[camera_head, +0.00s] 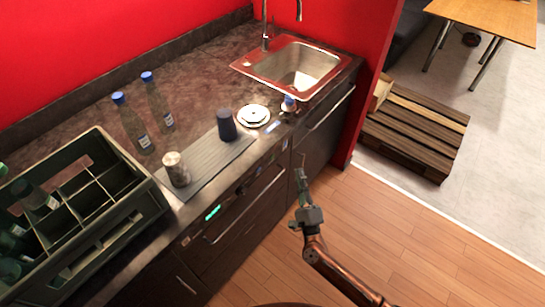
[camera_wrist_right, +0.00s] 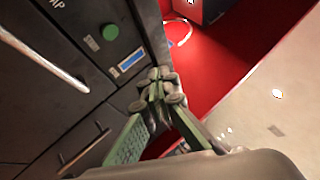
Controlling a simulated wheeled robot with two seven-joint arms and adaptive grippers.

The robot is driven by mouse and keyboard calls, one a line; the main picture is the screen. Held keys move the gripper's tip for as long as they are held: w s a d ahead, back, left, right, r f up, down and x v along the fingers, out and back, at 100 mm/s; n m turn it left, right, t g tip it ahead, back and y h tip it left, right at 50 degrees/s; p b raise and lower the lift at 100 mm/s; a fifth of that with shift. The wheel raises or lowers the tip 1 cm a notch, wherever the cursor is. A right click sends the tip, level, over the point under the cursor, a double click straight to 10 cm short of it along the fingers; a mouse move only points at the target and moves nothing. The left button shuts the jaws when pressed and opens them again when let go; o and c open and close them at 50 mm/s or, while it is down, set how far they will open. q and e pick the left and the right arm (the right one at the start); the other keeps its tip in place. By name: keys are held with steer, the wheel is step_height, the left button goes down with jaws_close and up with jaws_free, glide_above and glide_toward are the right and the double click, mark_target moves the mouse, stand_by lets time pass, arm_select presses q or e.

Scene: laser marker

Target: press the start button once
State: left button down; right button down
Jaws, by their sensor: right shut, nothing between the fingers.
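In the right wrist view a round green button (camera_wrist_right: 110,32) sits on a dark front panel, with a small pale label beside it. A small blue-and-white display (camera_wrist_right: 130,60) is on the same panel, below and right of the button. My right gripper (camera_head: 301,178) is shut and empty, in front of the dark cabinet fronts in the head view. Its closed fingertips (camera_wrist_right: 158,85) show in the right wrist view below and right of the button, apart from it in the picture. In the head view I cannot clearly pick out the green button. My left gripper is not in view.
The counter holds a green bottle crate (camera_head: 150,205), two blue-capped bottles (camera_head: 132,125), a metal can (camera_head: 176,168), a dark cup (camera_head: 227,125) and a sink (camera_head: 243,64). A lit green display (camera_head: 212,212) is on the front. The wooden floor (camera_head: 400,240) is clear; a pallet (camera_head: 415,125) lies behind.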

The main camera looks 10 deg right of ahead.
mark_target(272, 156)
steer(key=shift+w, duration=0.1)
